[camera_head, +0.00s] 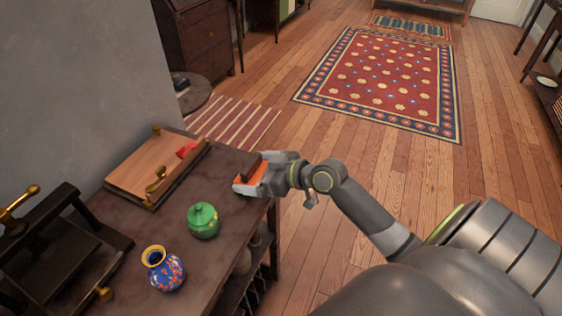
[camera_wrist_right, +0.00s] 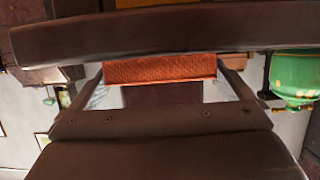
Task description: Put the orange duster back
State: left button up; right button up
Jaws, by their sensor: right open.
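The orange duster (camera_head: 256,177) is at the right edge of the dark table, partly hidden by my right gripper. Its orange face (camera_wrist_right: 160,69) also shows in the right wrist view, between the two pale fingers. My right gripper (camera_head: 252,176) is open, with its fingers around the duster; I cannot tell whether they touch it. A dark brown piece lies beside the orange part. My left gripper is not in view.
On the dark table (camera_head: 222,165) are a wooden board with brass fittings (camera_head: 150,170) and a small red item (camera_head: 187,150), a green lidded pot (camera_head: 203,220), a blue patterned vase (camera_head: 165,270) and a dark press (camera_head: 60,245). Open floor lies to the right.

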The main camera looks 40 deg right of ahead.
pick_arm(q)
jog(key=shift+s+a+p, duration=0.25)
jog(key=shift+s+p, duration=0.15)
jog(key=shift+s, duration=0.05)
pick_arm(e)
jog(key=v, duration=1.1)
jog(key=d+f+m+g+h, duration=0.1)
jog(key=d+f+m+h, duration=0.15)
jog(key=d+f, duration=0.45)
jog(key=d+f+m+h, duration=0.2)
jog(key=d+f+h, duration=0.1)
jog(key=f, duration=0.8)
jog(key=s+d+f+m+g+h, duration=0.1)
jog(key=s+f+g, duration=0.1)
jog(key=s+f, duration=0.5)
jog(key=s+d+f+m+g+h, duration=0.1)
jog(key=s+f+g+h, duration=0.15)
jog(key=f, duration=0.75)
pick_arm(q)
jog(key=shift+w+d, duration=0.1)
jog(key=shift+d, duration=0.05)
pick_arm(e)
jog(key=s+a+f+g, duration=0.2)
jog(key=s+a+f, duration=0.4)
jog(key=s, duration=0.5)
jog(key=s+a+f+g, duration=0.3)
jog(key=s+a+f, duration=0.3)
jog(key=s+f, duration=0.5)
jog(key=shift+g+y, duration=0.35)
jog(key=shift+y, duration=0.05)
